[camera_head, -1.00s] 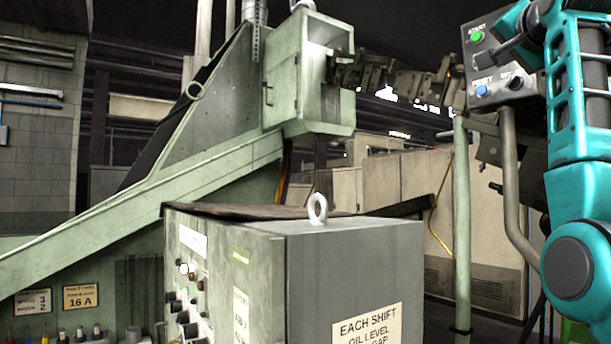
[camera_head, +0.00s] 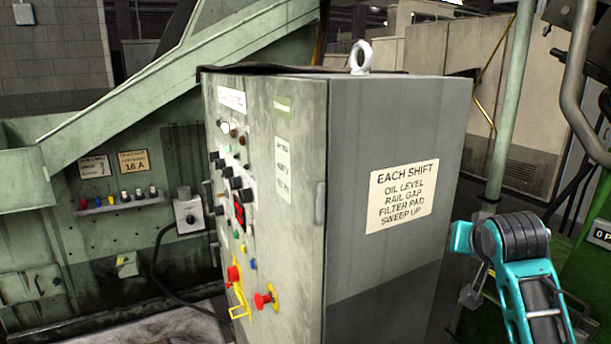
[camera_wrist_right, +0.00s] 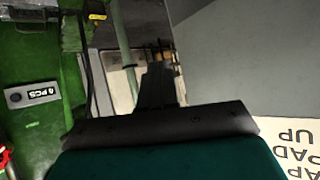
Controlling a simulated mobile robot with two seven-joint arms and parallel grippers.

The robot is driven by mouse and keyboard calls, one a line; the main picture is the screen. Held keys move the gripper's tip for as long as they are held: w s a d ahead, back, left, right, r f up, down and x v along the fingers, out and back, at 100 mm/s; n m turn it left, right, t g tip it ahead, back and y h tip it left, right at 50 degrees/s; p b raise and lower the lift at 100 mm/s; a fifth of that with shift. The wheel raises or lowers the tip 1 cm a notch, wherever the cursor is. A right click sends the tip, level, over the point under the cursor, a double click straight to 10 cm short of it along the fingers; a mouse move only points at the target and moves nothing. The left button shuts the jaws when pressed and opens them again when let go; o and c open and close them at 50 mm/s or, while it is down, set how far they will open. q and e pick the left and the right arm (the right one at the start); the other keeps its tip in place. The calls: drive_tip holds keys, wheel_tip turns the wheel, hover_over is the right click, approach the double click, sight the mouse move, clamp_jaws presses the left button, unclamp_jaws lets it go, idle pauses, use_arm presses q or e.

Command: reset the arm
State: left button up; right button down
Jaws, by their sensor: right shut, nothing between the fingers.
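My right arm (camera_head: 525,270), teal with dark rings, shows low at the right edge of the head view, beside the grey side of the control cabinet (camera_head: 390,130). Its gripper cannot be made out clearly there. In the right wrist view my right gripper (camera_wrist_right: 157,72) is shut and empty, its dark fingers together in front of the palm. The cabinet's grey side with upside-down lettering shows to its right there. My left gripper is in neither view.
The cabinet front carries knobs and a red emergency button (camera_head: 233,274); a yellow guard surrounds part of it. A green post (camera_head: 508,110) stands behind my right arm. Green machinery (camera_head: 590,270) is close on the right. A sloped machine frame (camera_head: 130,105) lies left.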

drive_tip(key=s+a+f+n+g+y, duration=0.1)
drive_tip(key=s+a+f+n+g, duration=0.15)
drive_tip(key=s+f, duration=0.8)
drive_tip(key=s+a+f+n+g+y, duration=0.15)
drive_tip(key=s+a+f, duration=0.25)
drive_tip(key=s+f, duration=0.65)
drive_tip(key=s+a+f+n+g, duration=0.1)
drive_tip(key=s+a+n+g, duration=0.15)
drive_tip(key=s, duration=1.15)
drive_tip(key=w+a+f+t+y, duration=0.2)
drive_tip(key=w+f+t, duration=0.4)
drive_tip(key=w+f, duration=0.1)
drive_tip(key=shift+w+a+f, duration=0.4)
drive_tip(key=shift+f, duration=0.5)
drive_tip(key=shift+d+t, duration=0.1)
drive_tip(key=shift+t, duration=0.15)
